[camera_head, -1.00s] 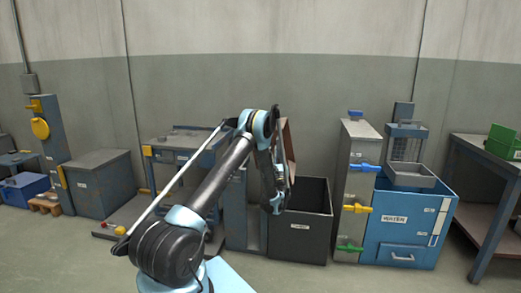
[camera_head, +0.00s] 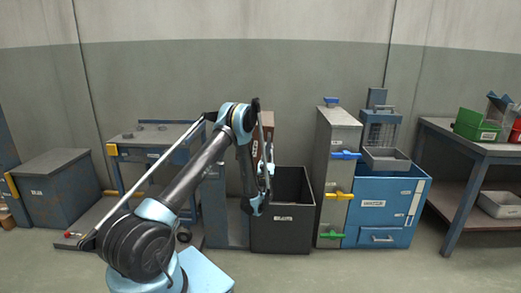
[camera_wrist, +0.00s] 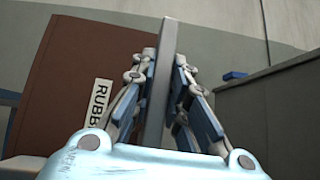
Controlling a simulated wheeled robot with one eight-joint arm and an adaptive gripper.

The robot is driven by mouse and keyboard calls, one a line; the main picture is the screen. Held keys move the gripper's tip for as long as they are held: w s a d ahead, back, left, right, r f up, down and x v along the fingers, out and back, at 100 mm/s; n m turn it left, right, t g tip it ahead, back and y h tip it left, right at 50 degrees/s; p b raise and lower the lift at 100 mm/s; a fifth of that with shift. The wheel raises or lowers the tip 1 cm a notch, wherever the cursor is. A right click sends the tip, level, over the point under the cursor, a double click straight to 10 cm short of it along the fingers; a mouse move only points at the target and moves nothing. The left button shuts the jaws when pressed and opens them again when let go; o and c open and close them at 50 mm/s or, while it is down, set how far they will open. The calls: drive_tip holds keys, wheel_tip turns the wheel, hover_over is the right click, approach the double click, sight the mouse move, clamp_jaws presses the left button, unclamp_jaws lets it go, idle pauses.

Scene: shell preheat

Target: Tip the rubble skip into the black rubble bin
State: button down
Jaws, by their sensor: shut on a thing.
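The rubble skip (camera_head: 268,130) is a brown box. It stands up on edge above the black bin's left side, partly hidden by my arm. In the wrist view the skip (camera_wrist: 85,75) fills the left, with a white label reading "RUBB" and the rest covered. My gripper (camera_wrist: 165,70) is shut on a grey bar beside the skip's brown face. In the head view my gripper (camera_head: 262,182) is in front of the skip. The black rubble bin (camera_head: 282,235) is open-topped on the floor, below and right of the skip. Its inside is mostly dark; I cannot tell whether rubble lies in it.
A grey column (camera_head: 338,165) with blue, yellow and green handles stands right of the bin. Beyond it are a blue cabinet (camera_head: 385,210) and a table (camera_head: 470,140) with boxes. A grey-blue bench (camera_head: 150,140) stands left. The floor in front is clear.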

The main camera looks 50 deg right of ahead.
sight(269, 136)
drive_tip(key=shift+s+d+f+m+g, duration=0.1)
drive_tip(key=shift+s+d+m+g, duration=0.2)
drive_tip(key=shift+s, duration=0.1)
drive_tip(key=c, duration=1.6)
unclamp_jaws()
drive_tip(key=shift+o, duration=0.2)
drive_tip(key=shift+w+a, duration=0.2)
drive_tip(key=shift+w, duration=0.1)
wheel_tip(269, 136, up, 10)
drive_tip(key=shift+f, duration=0.1)
